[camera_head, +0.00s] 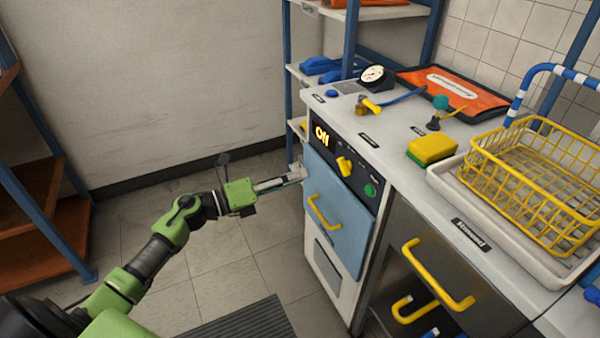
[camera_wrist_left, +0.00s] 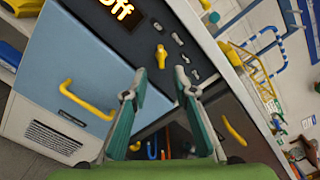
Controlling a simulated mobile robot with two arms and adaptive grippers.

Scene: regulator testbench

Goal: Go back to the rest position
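My left gripper (camera_head: 298,174) reaches in from the left and hovers by the upper left of the blue door of the testbench (camera_head: 349,222). In the left wrist view the left gripper (camera_wrist_left: 159,78) has its two fingers apart with nothing between them. The yellow knob (camera_head: 344,166) sits on the black control panel, right of the gripper; it also shows in the left wrist view (camera_wrist_left: 161,56), beyond the fingertips. The display (camera_head: 321,135) reads "Off". The door looks closed, with a yellow handle (camera_head: 323,212). My right gripper is not in view.
The counter holds a gauge (camera_head: 374,76), a yellow sponge (camera_head: 432,150) and a yellow wire basket (camera_head: 540,182) in a white tray. A yellow drawer handle (camera_head: 437,274) sticks out at the front. Shelves (camera_head: 38,190) stand at the left.

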